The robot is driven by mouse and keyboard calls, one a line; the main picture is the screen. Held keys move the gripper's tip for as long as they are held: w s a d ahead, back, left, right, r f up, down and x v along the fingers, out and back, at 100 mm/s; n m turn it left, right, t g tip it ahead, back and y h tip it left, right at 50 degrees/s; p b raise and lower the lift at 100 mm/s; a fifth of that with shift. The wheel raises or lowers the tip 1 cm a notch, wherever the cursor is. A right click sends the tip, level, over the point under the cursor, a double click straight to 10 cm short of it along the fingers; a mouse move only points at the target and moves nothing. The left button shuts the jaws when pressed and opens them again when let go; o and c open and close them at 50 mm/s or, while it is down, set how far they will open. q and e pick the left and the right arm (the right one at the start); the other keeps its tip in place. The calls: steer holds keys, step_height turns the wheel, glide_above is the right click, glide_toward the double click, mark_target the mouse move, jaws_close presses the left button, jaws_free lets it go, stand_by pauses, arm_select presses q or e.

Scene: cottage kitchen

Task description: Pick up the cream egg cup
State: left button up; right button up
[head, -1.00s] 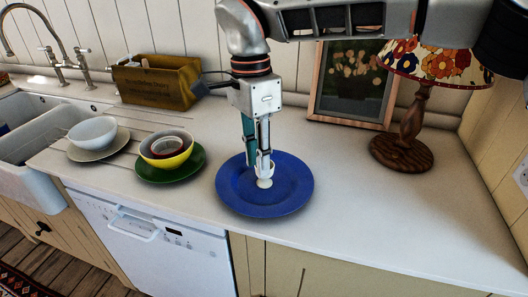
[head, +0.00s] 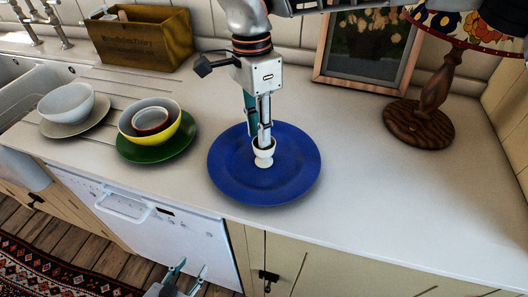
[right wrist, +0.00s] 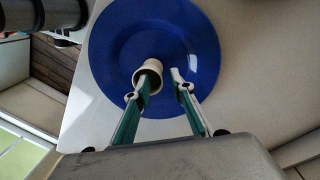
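The cream egg cup (head: 263,158) stands upright on the blue plate (head: 298,180) on the counter. My right gripper (head: 259,138) points down at it, its fingertips at the cup's rim. In the right wrist view the two fingers (right wrist: 160,86) are apart, with a gap between them. The cup (right wrist: 152,67) is there by the left-hand finger, which overlaps it; whether that finger is inside the rim or only in front, I cannot tell. My left gripper (head: 189,269) is low at the bottom edge, in front of the dishwasher, fingers apart and empty.
Yellow and white bowls (head: 177,136) on a green plate (head: 154,155) stand left of the blue plate. A white bowl (head: 67,104) is further left. A wooden box (head: 143,40), picture frame (head: 322,78) and lamp (head: 420,122) stand behind. The counter right of the plate is clear.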

steer(key=shift+f, duration=0.65)
jaws_close()
steer(key=shift+r, duration=0.15)
